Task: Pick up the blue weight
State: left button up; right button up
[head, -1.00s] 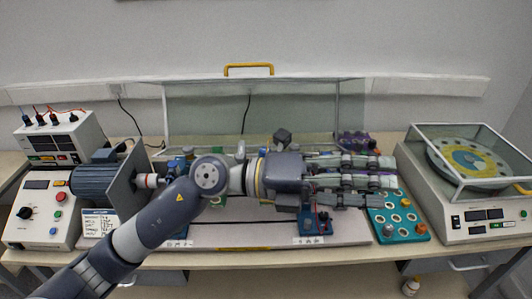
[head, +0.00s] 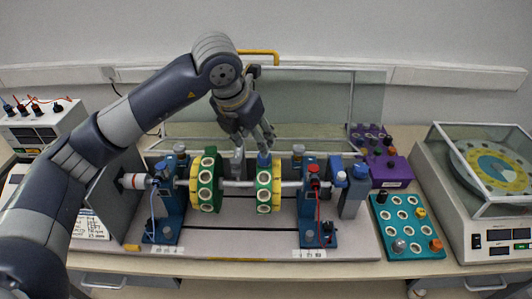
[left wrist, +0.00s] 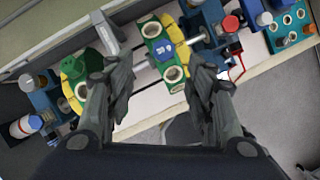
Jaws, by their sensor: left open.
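The blue weight (head: 264,158) sits at the top of the right-hand green and yellow rotor disc (head: 264,187). In the left wrist view the blue weight (left wrist: 164,49) shows in the disc's upper face, between white-rimmed holes. My left gripper (head: 254,150) comes down from above over the shaft, close to the weight. In its wrist view the left gripper (left wrist: 160,82) is open and empty, with its fingers on either side of the disc. Whether a finger touches the disc I cannot tell. My right gripper is not in view.
A second disc (head: 206,184) shares the shaft, between blue bearing stands (head: 166,205). A teal tray (head: 407,222) with several weights and a purple block (head: 390,171) stand to the right. A clear-lidded machine (head: 487,177) stands far right. The raised clear guard (head: 330,100) is behind.

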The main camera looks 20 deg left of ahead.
aim_at(261, 158)
pick_arm(q)
jog(key=x, duration=0.2)
jog(key=shift+f+p, duration=0.25)
jog(key=shift+p, duration=0.05)
jog(key=shift+w+d+f, duration=0.1)
jog(key=shift+w+f, duration=0.15)
jog(key=shift+f, duration=0.05)
jog(key=p+x, duration=0.1)
jog(key=x, duration=0.1)
jog(key=p+x, duration=0.1)
jog(key=p, duration=0.1)
jog(key=shift+d+f, duration=0.25)
jog(key=shift+f, duration=0.2)
jog(key=shift+w+f, duration=0.15)
jog(key=shift+f, duration=0.15)
jog(key=shift+w+f, duration=0.1)
jog(key=shift+f, duration=0.05)
jog(key=shift+c, duration=0.5)
jog(key=c, duration=0.9)
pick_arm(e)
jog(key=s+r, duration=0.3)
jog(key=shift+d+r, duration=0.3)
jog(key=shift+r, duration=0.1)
